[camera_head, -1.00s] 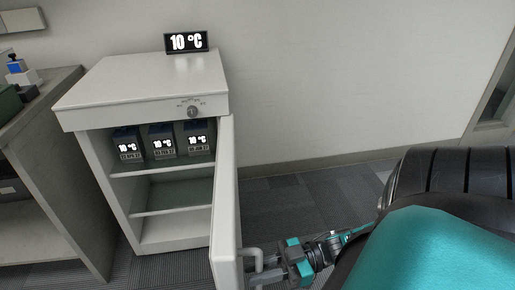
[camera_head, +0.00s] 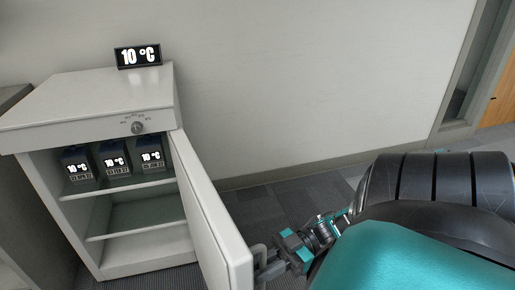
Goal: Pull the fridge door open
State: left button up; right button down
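The white fridge (camera_head: 90,95) stands at the left of the head view. Its door (camera_head: 212,215) is hinged at the right side and stands wide open, swung out toward me, with the shelves inside exposed. The door handle (camera_head: 262,262) is at the door's free edge, low in the picture. My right gripper (camera_head: 272,262) is at the handle, its fingers around or beside it; whether they are clamped on it is too small to tell. My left gripper is not in view.
Several boxes with 10 °C displays (camera_head: 115,160) stand on the top shelf. A 10 °C display (camera_head: 138,56) and a dial (camera_head: 137,128) are on the fridge. Grey carpet (camera_head: 285,200) is clear right of the door. A door frame (camera_head: 465,75) is at the far right.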

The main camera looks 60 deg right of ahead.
jog(key=shift+s+d, duration=0.15)
jog(key=shift+d, duration=0.3)
jog(key=c, duration=1.2)
grip_release()
jog(key=shift+o, duration=0.2)
jog(key=shift+d, duration=0.1)
jog(key=b+v, duration=0.1)
jog(key=v, duration=1.1)
jog(key=shift+d, duration=0.4)
jog(key=shift+s, duration=0.15)
